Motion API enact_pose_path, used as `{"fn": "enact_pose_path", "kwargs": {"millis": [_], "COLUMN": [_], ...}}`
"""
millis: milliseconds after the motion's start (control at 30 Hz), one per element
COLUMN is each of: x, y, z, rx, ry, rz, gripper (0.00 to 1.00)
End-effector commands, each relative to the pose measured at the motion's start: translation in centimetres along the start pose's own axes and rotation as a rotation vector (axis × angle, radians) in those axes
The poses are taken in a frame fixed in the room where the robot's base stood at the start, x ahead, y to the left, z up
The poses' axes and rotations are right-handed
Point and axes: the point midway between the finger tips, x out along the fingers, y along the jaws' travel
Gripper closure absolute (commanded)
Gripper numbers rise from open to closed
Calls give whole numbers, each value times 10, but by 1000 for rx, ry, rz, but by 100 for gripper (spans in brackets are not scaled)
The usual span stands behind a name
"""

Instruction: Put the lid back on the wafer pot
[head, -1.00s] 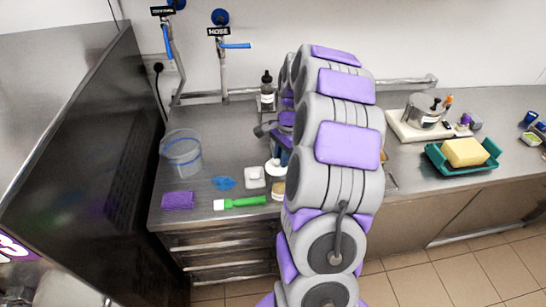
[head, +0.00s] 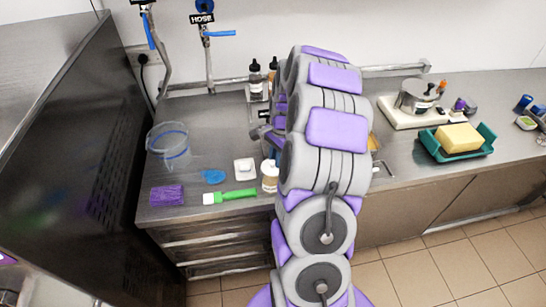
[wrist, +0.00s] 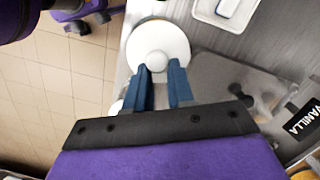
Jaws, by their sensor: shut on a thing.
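My gripper (wrist: 165,68) has its blue fingers shut at the knob of a round white lid (wrist: 158,33) in the wrist view. In the head view my own arm hides most of the gripper. The white wafer pot (head: 270,184) stands near the counter's front edge, just left of my arm. The lid (head: 269,166) appears at the pot's top there. I cannot tell whether it is seated or just above the rim.
A white square dish (head: 245,169), green-handled brush (head: 230,196), blue cloth (head: 213,176), purple sponge (head: 167,195) and clear tub (head: 168,146) lie to the left. Dark-capped bottles (head: 256,80) stand behind. A teal tray (head: 482,152) with a yellow block is at right.

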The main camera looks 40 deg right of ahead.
Motion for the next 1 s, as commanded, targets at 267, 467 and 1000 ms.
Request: {"fn": "enact_pose_path", "kwargs": {"millis": [267, 467, 1000], "x": [-1, -1, -2], "y": [1, 1, 2], "z": [11, 11, 13], "rx": [-2, -2, -2], "ry": [10, 10, 6], "rz": [1, 1, 1], "gripper": [100, 100, 100]}}
